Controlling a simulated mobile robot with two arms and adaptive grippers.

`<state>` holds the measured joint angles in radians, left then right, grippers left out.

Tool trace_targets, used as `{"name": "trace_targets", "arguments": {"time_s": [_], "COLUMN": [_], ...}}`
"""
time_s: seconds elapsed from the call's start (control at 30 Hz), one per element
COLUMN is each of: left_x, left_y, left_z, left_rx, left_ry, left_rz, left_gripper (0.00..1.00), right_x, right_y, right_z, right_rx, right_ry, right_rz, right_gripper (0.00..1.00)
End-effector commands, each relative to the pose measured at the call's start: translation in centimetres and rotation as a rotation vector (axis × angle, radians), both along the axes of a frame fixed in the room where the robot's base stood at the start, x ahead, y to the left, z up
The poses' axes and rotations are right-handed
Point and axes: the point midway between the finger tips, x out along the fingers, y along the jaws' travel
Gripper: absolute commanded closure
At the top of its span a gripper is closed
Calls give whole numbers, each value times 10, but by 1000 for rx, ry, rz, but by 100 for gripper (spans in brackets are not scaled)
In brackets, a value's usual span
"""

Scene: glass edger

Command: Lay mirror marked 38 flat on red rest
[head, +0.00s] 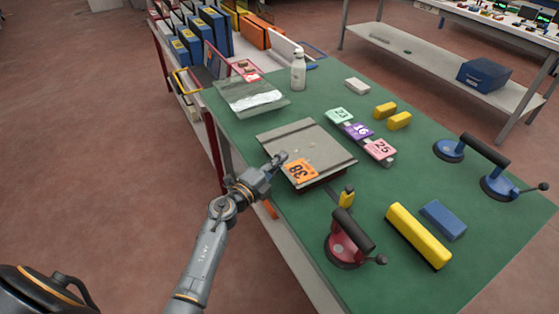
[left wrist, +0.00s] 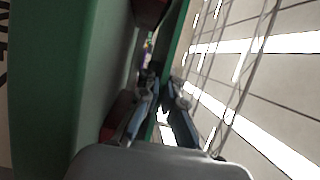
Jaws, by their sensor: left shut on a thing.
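The mirror marked 38 (head: 312,146) is a grey reflective sheet with an orange 38 label (head: 299,172) near its front corner. It appears nearly flat, over the dark red rest (head: 325,184), which shows only below its front edge. I cannot tell whether the sheet touches the rest all over. My left gripper (head: 279,160) is shut on the mirror's left edge beside the label. In the left wrist view its fingers (left wrist: 161,108) close around the thin sheet, with red rest parts (left wrist: 116,112) to the left. My right gripper is not in view.
The green table mat (head: 300,228) carries a red suction lifter (head: 346,243) close in front and a blue one (head: 480,165) at right. Beyond the mirror stand a white bottle (head: 298,70) and another glass sheet (head: 250,95). Numbered tags (head: 360,130) and yellow blocks (head: 399,120) lie right.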

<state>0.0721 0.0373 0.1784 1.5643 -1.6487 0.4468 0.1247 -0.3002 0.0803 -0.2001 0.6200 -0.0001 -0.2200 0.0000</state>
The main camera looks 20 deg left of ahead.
Motion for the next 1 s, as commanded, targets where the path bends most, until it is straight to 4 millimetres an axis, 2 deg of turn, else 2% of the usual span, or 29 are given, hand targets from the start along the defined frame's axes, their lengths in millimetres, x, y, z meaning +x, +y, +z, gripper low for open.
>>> {"name": "trace_targets", "arguments": {"time_s": [0.57, 0.6, 0.7, 1.0], "left_x": [1, 1, 1, -1], "left_y": [0, 0, 0, 0], "left_z": [-5, -5, -5, -10], "left_rx": [-1, -1, -1, 1], "left_ry": [-5, -5, -4, 5], "left_rz": [0, 0, 0, 0], "left_gripper": [100, 89, 68, 68], "right_x": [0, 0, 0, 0], "right_y": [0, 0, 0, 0], "right_z": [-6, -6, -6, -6], "right_rx": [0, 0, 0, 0], "right_ry": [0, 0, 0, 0], "right_rz": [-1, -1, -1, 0], "right_gripper": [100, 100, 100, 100]}}
